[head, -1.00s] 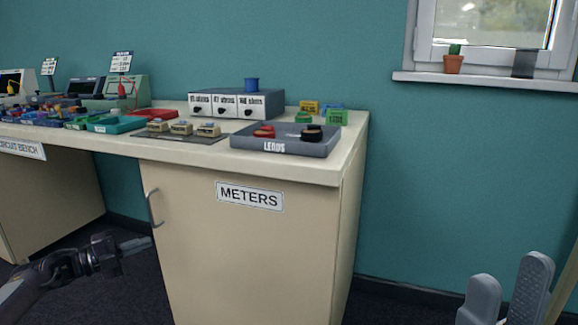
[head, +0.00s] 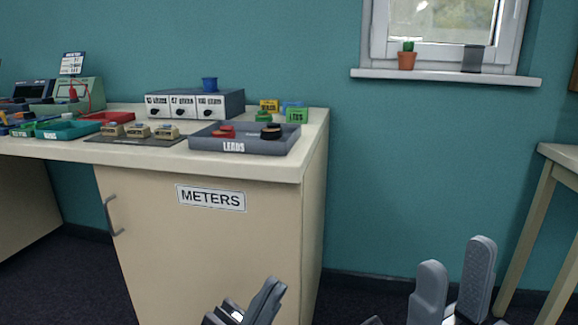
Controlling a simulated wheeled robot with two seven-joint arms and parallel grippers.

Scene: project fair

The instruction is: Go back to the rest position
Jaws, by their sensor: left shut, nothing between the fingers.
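My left gripper (head: 262,298) is at the bottom edge of the head view, in front of the lower part of the METERS cabinet (head: 212,250). Its fingers look closed together with nothing between them, and most of its arm is out of view. My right gripper (head: 453,278) is at the bottom right, in front of the wall and floor. Its two grey fingers point up and stand apart, with nothing seen between them.
A pale table (head: 545,195) stands at the right edge. Open floor lies between cabinet and table.

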